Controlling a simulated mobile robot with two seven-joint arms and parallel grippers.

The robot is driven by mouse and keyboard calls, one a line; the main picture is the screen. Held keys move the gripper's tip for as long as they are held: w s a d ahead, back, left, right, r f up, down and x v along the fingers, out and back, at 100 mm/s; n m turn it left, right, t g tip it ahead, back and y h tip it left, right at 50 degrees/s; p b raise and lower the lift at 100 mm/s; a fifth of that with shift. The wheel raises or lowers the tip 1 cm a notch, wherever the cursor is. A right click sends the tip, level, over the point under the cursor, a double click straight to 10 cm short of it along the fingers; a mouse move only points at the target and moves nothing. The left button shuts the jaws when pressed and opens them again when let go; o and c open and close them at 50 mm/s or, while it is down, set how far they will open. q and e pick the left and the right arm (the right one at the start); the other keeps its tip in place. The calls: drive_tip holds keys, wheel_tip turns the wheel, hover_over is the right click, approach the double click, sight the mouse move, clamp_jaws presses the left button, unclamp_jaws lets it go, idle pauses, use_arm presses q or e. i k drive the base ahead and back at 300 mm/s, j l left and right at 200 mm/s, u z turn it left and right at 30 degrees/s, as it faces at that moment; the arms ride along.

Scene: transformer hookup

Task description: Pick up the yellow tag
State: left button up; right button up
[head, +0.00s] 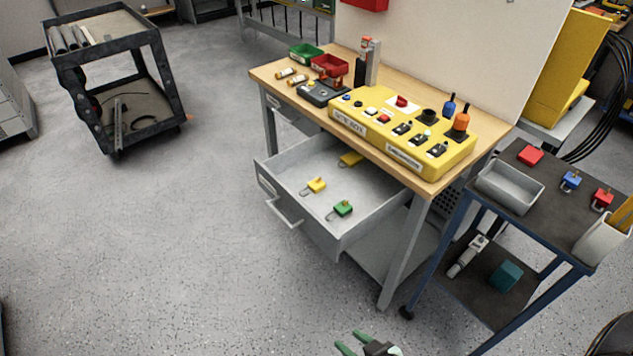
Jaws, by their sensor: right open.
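The drawer (272,203) of the workbench is pulled open. In it lie a small yellow piece with a metal loop (316,186), like a padlock, and a similar green one (342,209). Another yellow piece (350,159) lies deeper in the drawer, partly hidden under the bench top; it may be the yellow tag, but its shape is too small to tell. My right gripper (354,343) shows at the bottom edge with green fingertips. It is open and empty, well in front of and below the drawer in the picture. My left gripper is out of view.
The bench top (265,72) holds a yellow control box (400,128), a red bin (330,65) and a green bin (305,52). A blue-framed cart (560,225) with padlocks and a grey tray (509,187) stands at right. A black cart (118,85) stands far left. The floor left of the drawer is clear.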

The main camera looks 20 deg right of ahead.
sight(351, 160)
drive_tip(key=i+z, duration=0.1)
drive_tip(key=z, duration=0.4)
drive_tip(key=i+j+z, duration=0.1)
drive_tip(key=z, duration=0.4)
drive_tip(key=j+z, duration=0.2)
drive_tip(key=z, duration=0.25)
drive_tip(key=i+j+z, duration=0.15)
drive_tip(key=j+z, duration=0.15)
drive_tip(key=j, duration=0.15)
drive_tip(key=j+z, duration=0.3)
drive_tip(key=j, duration=0.15)
drive_tip(key=j+z, duration=0.5)
drive_tip(key=j, duration=1.95)
drive_tip(key=k+j, duration=0.15)
drive_tip(key=j, duration=1.1)
